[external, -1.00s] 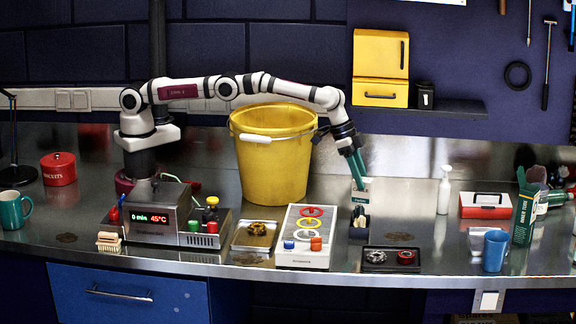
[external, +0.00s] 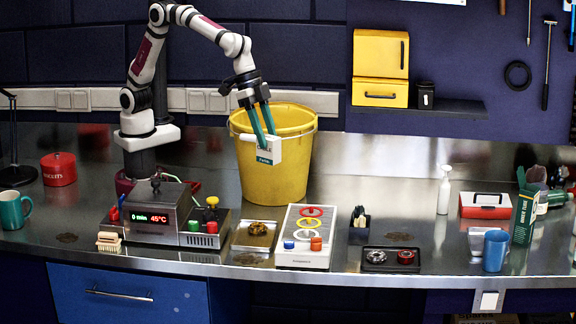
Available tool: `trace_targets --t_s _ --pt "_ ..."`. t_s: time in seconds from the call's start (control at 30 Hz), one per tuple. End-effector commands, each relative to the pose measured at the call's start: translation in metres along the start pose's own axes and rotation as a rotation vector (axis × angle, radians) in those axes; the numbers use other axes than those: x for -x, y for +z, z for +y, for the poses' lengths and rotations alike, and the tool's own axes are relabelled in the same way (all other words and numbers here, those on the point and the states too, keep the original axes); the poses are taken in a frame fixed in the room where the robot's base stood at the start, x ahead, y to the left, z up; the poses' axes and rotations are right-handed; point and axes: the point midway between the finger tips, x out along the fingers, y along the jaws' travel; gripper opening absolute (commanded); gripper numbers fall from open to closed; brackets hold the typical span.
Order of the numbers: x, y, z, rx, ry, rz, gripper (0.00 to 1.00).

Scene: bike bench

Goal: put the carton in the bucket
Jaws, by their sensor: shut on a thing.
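A small white and green carton (external: 269,151) hangs from my gripper (external: 265,133). The two green fingers are shut on its upper part. The yellow bucket (external: 275,182) stands upright on the bench behind the carton in this view. The carton overlaps the bucket's front wall, just below the near rim, so it shows outside the bucket on the camera's side. I cannot tell whether it touches the wall. The inside of the bucket is mostly hidden.
In front of the bucket are a metal tray (external: 254,237), a white panel with coloured rings (external: 305,236) and a control box (external: 160,212). A dark holder (external: 359,227) stands to the right. A green box (external: 525,216) is far right.

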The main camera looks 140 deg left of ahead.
Motion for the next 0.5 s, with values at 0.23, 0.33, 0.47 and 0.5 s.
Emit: trace_targets --t_s 0.23,0.33,0.47,0.5 --pt "0.055 0.061 0.048 -0.123 0.052 0.003 0.0" --pt "0.069 0.083 0.059 -0.163 0.068 0.001 0.0" --pt "0.081 0.107 0.068 -0.202 0.084 0.001 0.0" --pt "0.084 0.113 0.07 -0.21 0.088 0.001 0.0"
